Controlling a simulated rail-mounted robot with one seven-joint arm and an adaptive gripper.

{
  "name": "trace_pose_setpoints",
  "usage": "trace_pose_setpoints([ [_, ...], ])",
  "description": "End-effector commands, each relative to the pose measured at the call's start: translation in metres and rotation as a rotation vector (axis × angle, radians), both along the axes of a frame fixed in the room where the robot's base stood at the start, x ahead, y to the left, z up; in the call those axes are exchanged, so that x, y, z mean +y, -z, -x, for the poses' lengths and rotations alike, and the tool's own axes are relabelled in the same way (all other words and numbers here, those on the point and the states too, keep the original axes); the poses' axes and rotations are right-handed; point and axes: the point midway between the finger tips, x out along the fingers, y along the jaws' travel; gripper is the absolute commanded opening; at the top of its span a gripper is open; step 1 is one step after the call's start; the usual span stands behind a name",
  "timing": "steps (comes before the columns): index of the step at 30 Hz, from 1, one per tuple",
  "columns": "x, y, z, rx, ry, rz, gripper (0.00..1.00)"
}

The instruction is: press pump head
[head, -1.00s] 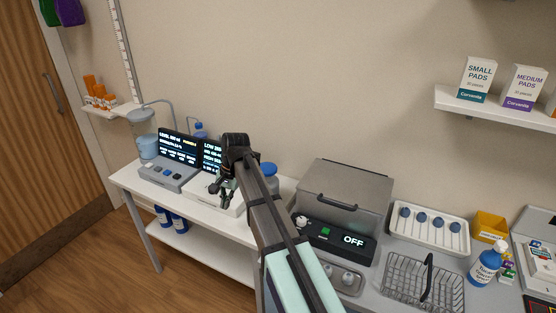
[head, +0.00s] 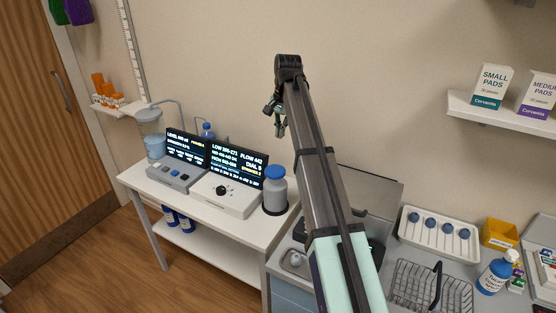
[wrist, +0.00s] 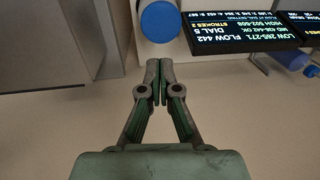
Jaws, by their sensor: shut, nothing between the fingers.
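A grey bottle (head: 275,197) with a round blue top (head: 275,172) stands in a dark ring at the right end of the white table. Which part is the pump head is not labelled. The blue top also shows at the upper edge of the wrist view (wrist: 160,22). Beside it is a white unit (head: 232,200) with a black dial. Its screen (head: 237,163) reads flow 442, dial 5 and strokes 2. My gripper (head: 278,128) is raised above the blue top, in front of the wall. Its fingertips (wrist: 153,72) are together and empty, apart from the top.
A second unit with a screen (head: 178,174) and a clear jar (head: 151,135) stand to the left. A shelf with boxes is above.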

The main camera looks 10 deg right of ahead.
Motion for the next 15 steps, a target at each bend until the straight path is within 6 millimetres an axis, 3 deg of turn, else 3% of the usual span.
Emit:
trace_pose_setpoints([
  [7, 0.002, 0.018, 0.0, 0.002, 0.0, -0.001, 0.0],
  [15, 0.006, 0.067, -0.002, 0.004, 0.0, 0.0, 0.0],
])
